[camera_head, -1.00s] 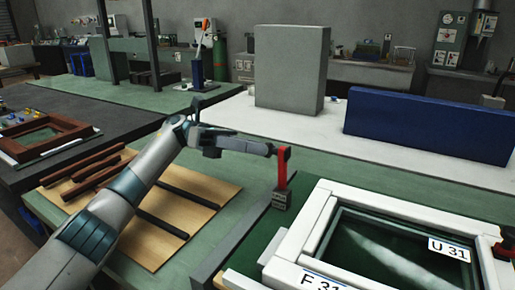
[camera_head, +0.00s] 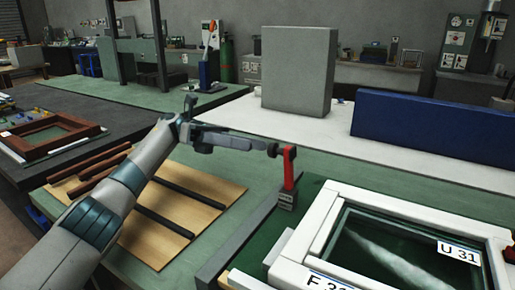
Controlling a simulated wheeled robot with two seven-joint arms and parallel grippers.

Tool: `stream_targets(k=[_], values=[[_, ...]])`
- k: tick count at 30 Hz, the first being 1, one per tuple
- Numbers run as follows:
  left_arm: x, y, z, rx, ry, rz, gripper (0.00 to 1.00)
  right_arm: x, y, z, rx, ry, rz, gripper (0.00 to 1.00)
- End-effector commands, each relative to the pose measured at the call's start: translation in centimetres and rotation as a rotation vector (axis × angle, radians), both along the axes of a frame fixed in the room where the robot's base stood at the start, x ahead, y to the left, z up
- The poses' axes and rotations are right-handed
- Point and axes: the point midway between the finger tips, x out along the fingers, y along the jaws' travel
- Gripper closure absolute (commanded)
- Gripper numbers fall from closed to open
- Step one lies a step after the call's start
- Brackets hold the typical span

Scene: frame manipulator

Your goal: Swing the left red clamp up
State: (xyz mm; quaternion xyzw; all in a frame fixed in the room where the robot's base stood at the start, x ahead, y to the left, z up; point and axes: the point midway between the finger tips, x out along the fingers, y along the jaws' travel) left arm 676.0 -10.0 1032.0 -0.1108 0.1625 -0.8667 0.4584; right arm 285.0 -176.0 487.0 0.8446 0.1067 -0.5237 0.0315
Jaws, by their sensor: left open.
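The left red clamp (camera_head: 289,168) stands upright on its grey base (camera_head: 287,200), at the left back corner of the white frame (camera_head: 312,235). My left gripper (camera_head: 271,149) reaches in from the left, with its dark tip close beside the upper part of the red clamp. I cannot tell whether it touches the clamp. The jaws are open, and nothing shows held in them. A second red clamp (camera_head: 511,248) is cut off at the right edge. My right gripper is out of view.
The white frame carries labels and holds a dark glass pane (camera_head: 395,255). A wooden board (camera_head: 215,190) with dark and brown strips lies to the left, under my arm. A grey block (camera_head: 298,72) and a long blue block (camera_head: 435,128) stand on the white surface behind.

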Motion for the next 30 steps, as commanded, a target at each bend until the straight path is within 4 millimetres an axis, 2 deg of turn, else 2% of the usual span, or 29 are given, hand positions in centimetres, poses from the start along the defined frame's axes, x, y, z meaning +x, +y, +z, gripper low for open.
stream_targets(k=[6, 12, 30], values=[[1.1, 1.6, -0.2, 0.000, 0.001, 0.002, 0.55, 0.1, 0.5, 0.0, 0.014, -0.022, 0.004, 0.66], [1.5, 2.3, -0.1, 0.000, 0.000, 0.001, 0.55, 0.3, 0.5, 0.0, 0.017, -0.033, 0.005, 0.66], [1.6, 2.3, -0.2, -0.001, 0.001, 0.000, 0.55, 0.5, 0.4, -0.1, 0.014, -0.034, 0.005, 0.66]])
